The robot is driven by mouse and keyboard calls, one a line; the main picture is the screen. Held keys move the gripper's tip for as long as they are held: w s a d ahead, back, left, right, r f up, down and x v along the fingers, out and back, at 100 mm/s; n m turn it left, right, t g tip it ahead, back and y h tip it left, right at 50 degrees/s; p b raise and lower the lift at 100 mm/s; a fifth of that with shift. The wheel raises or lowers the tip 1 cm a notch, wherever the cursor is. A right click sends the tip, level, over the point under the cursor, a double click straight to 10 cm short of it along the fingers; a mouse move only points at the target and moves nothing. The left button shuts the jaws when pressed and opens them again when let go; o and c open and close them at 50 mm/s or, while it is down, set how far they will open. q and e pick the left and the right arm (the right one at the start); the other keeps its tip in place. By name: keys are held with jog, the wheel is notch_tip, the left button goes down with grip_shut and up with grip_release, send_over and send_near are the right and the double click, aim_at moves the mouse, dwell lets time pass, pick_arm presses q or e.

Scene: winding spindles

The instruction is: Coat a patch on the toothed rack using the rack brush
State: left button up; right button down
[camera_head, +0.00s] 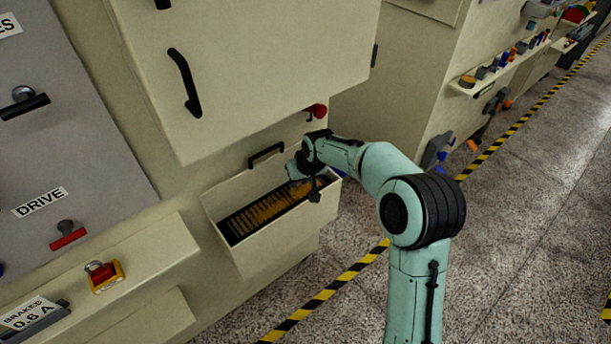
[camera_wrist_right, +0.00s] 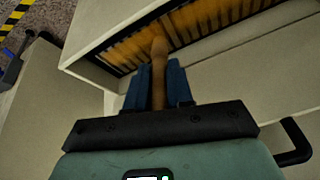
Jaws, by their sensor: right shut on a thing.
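The toothed rack (camera_head: 262,211) lies in an open pale drawer (camera_head: 268,246), a row of brownish-orange teeth with dark gaps. It also shows across the top of the right wrist view (camera_wrist_right: 204,24). My right gripper (camera_wrist_right: 158,88) is shut on the wooden handle of the rack brush (camera_wrist_right: 158,66), between its blue fingers. The brush points at the rack; its bristles cannot be made out, and I cannot tell whether it touches the teeth. In the head view my right gripper (camera_head: 314,186) is over the drawer's right end. My left gripper is not in view.
A cabinet door with a black handle (camera_head: 185,82) hangs above the drawer. A red knob (camera_head: 319,111) is close behind my right wrist. A ledge with a red-and-yellow padlock-like item (camera_head: 104,276) is at lower left. Open floor lies to the right.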

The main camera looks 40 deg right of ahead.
jog(key=shift+s+a+b, duration=0.15)
jog(key=shift+a+b, duration=0.8)
jog(key=shift+a, duration=3.9)
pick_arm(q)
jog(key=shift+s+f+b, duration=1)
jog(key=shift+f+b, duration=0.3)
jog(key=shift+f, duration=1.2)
pick_arm(e)
jog(key=a, duration=1.1)
jog(key=shift+w+p, duration=0.25)
jog(key=shift+p, duration=0.05)
jog(key=shift+w+d, duration=0.1)
jog(key=shift+d, duration=3.25)
jog(key=shift+w+d+p, duration=0.1)
jog(key=shift+d+p, duration=0.6)
jog(key=shift+d, duration=2.7)
jog(key=shift+w+d+p, duration=0.1)
jog(key=shift+d+p, duration=0.5)
jog(key=shift+d, duration=2)
jog(key=shift+w+d+p, duration=0.1)
jog(key=shift+d+p, duration=0.45)
jog(key=shift+d, duration=2.05)
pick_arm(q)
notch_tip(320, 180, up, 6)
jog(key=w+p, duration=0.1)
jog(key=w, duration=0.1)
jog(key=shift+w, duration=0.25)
pick_arm(e)
jog(key=shift+d, duration=1.75)
